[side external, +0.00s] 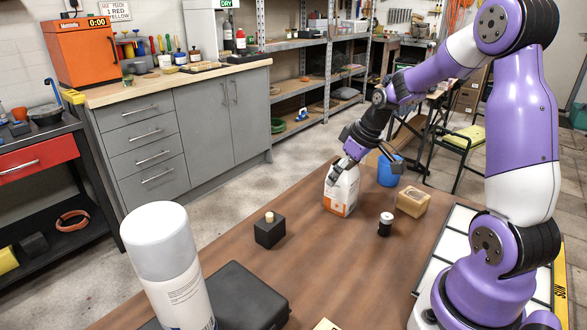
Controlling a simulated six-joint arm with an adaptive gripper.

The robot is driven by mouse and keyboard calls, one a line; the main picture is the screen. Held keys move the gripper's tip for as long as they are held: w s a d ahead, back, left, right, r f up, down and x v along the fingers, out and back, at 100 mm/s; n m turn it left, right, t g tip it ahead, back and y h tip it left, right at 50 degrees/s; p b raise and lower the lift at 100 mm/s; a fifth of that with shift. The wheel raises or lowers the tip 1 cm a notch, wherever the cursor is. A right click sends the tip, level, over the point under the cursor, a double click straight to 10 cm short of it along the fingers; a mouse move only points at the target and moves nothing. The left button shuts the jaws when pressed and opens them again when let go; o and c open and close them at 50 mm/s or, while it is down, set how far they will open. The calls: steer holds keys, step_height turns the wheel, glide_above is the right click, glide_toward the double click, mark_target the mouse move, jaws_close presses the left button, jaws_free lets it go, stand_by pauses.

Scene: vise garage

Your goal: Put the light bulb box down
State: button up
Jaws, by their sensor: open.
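The light bulb box (341,194), white with an orange lower part, stands upright on the brown wooden table (300,265). My gripper (352,166) is at the top of the box, coming down from the upper right. Its jaws are open, with one dark finger in front of the box's upper part. The far finger is partly hidden, and I cannot tell whether either finger touches the box.
A blue cup (391,172), a tan block (413,202) and a small dark jar (385,224) stand right of the box. A black cube (269,232), a spray can (165,265) and a black case (245,295) are to the left. The table between is clear.

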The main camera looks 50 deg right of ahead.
steer(key=v, duration=1.1)
steer(key=s+a, duration=0.3)
steer(key=a, duration=0.5)
steer(key=s+a+t, duration=0.1)
steer(key=s+a, duration=0.2)
steer(key=a, duration=0.6)
steer(key=shift+s, duration=0.35)
